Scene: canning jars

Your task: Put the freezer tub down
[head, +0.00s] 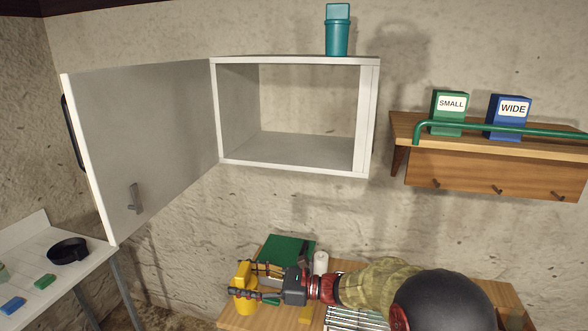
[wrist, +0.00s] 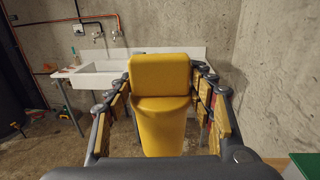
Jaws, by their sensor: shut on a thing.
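The freezer tub, a yellow container with a wider block-like top (head: 243,274), is at the left end of the wooden workbench in the head view. It fills the middle of the wrist view (wrist: 162,112). My gripper (head: 257,283) is shut on it, with one finger on each side, as the wrist view (wrist: 166,82) also shows. The tub looks upright. Its base is near the bench's left edge, and I cannot tell whether it touches the bench top (head: 233,322).
An open white cabinet (head: 294,62) hangs above, empty, with a teal container (head: 337,32) on top. Its door (head: 145,140) swings left. A green box (head: 288,248) and white bottle (head: 321,262) stand behind my gripper. A shelf (head: 480,145) holds SMALL and WIDE boxes. A white sink (wrist: 98,75) shows beyond.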

